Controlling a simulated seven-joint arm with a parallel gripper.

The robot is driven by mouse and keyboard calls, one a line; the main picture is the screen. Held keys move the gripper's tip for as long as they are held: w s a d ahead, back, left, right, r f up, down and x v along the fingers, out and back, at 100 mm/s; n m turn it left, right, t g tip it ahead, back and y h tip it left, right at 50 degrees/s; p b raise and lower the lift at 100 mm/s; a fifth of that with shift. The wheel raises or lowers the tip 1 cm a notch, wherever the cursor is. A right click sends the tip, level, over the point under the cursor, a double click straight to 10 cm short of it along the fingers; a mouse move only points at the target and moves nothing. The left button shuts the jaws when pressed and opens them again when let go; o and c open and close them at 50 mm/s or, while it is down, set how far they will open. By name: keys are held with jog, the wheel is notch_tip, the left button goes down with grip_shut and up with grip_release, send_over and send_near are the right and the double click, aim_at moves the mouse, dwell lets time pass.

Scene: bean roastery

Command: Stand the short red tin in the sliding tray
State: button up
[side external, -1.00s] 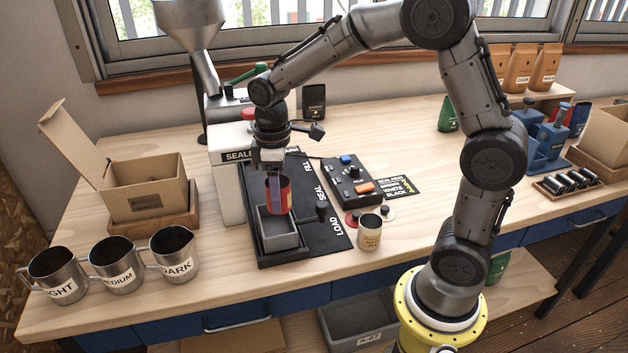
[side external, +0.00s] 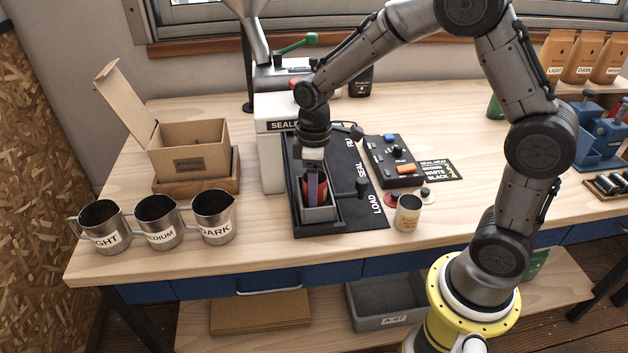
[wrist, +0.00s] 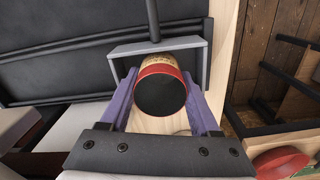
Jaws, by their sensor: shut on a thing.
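The short red tin (side external: 323,186) is upright between the fingers of my gripper (side external: 313,190), inside the walls of the grey sliding tray (side external: 321,214). In the wrist view the tin's open red-rimmed mouth (wrist: 160,67) faces the camera, dark inside, with a tan label on its side. The purple fingers of my gripper (wrist: 161,92) press on both sides of it. The grey tray wall (wrist: 207,55) surrounds the tin at the back and sides. I cannot tell whether the tin's base touches the tray floor.
The black sealer base (side external: 350,215) with a white sealer body (side external: 270,150) borders the tray. A small labelled cup (side external: 407,213) stands right of the base. Several steel pitchers (side external: 157,222) stand left; bare table lies between.

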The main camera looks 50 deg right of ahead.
dwell(0.4)
jog(key=o, duration=1.5)
jog(key=shift+r, duration=3.45)
jog(key=shift+r, duration=0.1)
